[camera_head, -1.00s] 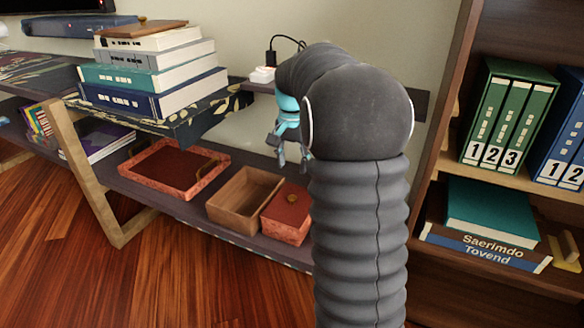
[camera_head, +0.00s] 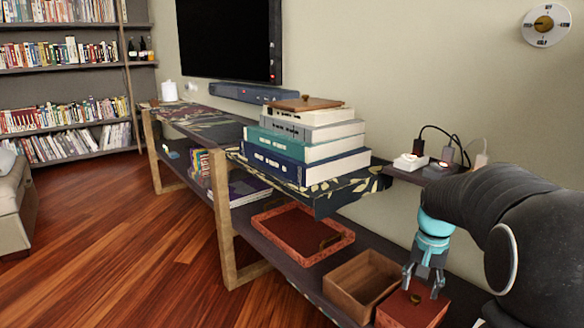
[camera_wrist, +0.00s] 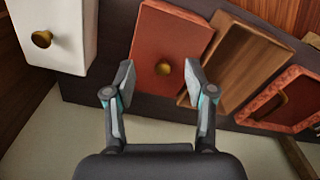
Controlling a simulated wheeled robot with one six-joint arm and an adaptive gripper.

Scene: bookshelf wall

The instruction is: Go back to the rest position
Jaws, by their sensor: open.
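My gripper (camera_head: 424,281) hangs from my arm at the right of the head view, fingers pointing down. It is open and empty. In the head view its fingertips overlap a red box (camera_head: 398,313) with a small brass knob. In the wrist view my gripper (camera_wrist: 160,85) shows its two fingers spread apart, with the red box (camera_wrist: 180,35) and its knob beyond them. I cannot tell how far the fingertips are from the box.
A wooden open box (camera_head: 362,284) and a red tray (camera_head: 290,240) stand on the lower shelf. Stacked books (camera_head: 310,145) sit above. A white power strip (camera_head: 411,162) with cables is close to my arm. A white box (camera_wrist: 58,30) shows in the wrist view. The wooden floor (camera_head: 120,235) is clear.

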